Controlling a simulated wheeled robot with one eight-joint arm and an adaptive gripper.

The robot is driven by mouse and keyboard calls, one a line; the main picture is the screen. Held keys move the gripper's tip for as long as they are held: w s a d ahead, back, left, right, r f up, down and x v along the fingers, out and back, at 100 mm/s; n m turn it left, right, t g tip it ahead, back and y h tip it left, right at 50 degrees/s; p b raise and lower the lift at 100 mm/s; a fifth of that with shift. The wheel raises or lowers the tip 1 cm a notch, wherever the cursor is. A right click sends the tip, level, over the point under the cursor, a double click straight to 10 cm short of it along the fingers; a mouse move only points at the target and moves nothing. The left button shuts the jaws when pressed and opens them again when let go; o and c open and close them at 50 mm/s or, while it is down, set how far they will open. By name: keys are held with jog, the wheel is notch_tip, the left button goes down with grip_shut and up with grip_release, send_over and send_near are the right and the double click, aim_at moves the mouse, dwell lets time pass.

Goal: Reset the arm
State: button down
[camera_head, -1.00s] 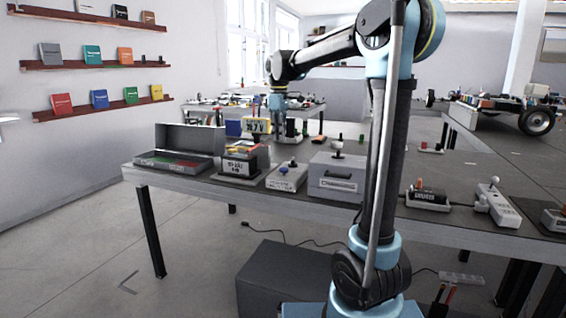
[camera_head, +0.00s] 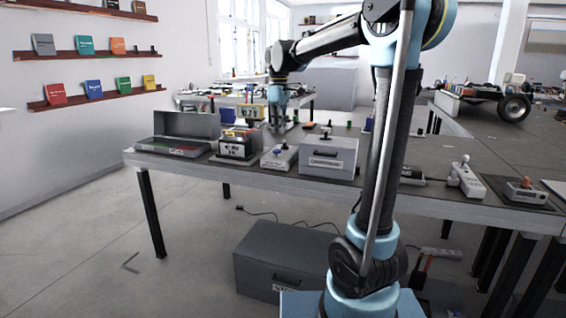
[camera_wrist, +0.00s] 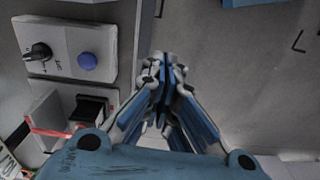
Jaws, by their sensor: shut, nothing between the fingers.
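My arm rises from the blue base and reaches left over the long table (camera_head: 290,185) in the head view. My gripper (camera_head: 279,125) points down over the table, behind the row of boxes. In the wrist view my gripper (camera_wrist: 163,68) has its fingers drawn together with nothing between them. A control box (camera_wrist: 68,48) with a black knob and a blue button lies to its left there, apart from the fingers.
A grey drawer box (camera_head: 328,157), a switch box (camera_head: 279,158) and an open case (camera_head: 178,146) stand along the table's front edge. A dark toolbox (camera_head: 280,262) sits on the floor beneath the table.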

jog(key=s+d+f+m+t, duration=0.1)
jog(key=s+d+f+m, duration=0.2)
jog(key=s+d+f, duration=0.4)
jog(key=s+d+f+m, duration=0.3)
jog(key=s+d, duration=0.2)
jog(key=s, duration=0.3)
jog(key=s+d+f+m+t, duration=0.1)
jog(key=s+d+f+m, duration=0.3)
jog(key=s, duration=0.4)
jog(key=s+d+f+m, duration=0.2)
jog(key=s+d+f, duration=0.2)
jog(key=s+f, duration=0.4)
notch_tip(320, 180, down, 2)
jog(key=shift+d+f+m, duration=0.2)
jog(key=shift+d+m, duration=0.05)
jog(key=shift+m, duration=0.15)
jog(key=shift+w+f, duration=0.2)
jog(key=shift+w, duration=0.2)
dwell(0.6)
